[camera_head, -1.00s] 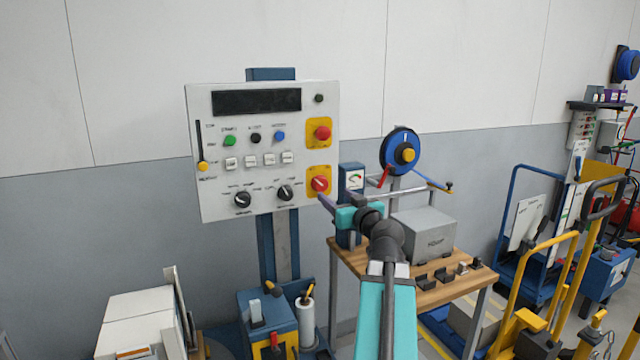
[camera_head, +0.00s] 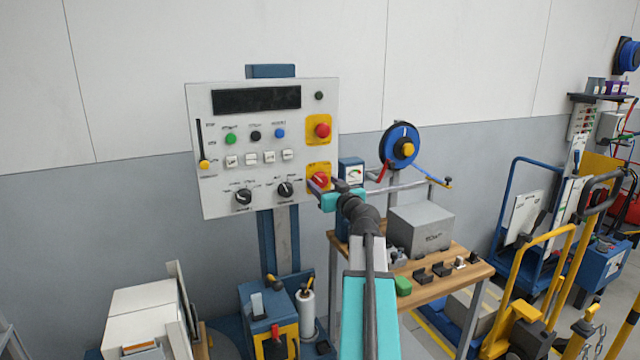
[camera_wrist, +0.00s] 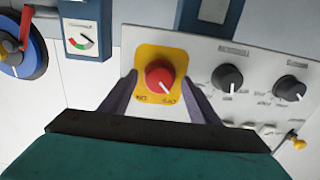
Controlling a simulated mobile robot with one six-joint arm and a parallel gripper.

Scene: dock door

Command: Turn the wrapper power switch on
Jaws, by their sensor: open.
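The wrapper control panel (camera_head: 215,190) is a white board on a blue post. The power switch (camera_head: 319,180) is a red rotary knob with a white mark on a yellow plate, at the panel's lower right. In the head view my gripper (camera_head: 318,190) partly covers the plate's lower edge.
A red mushroom button (camera_head: 322,131) on another yellow plate is above the switch. Two black dials (camera_head: 243,196) are left of it. A gauge box (camera_head: 352,173) is just right of the panel. A wooden bench (camera_head: 455,281) with a grey box stands right.

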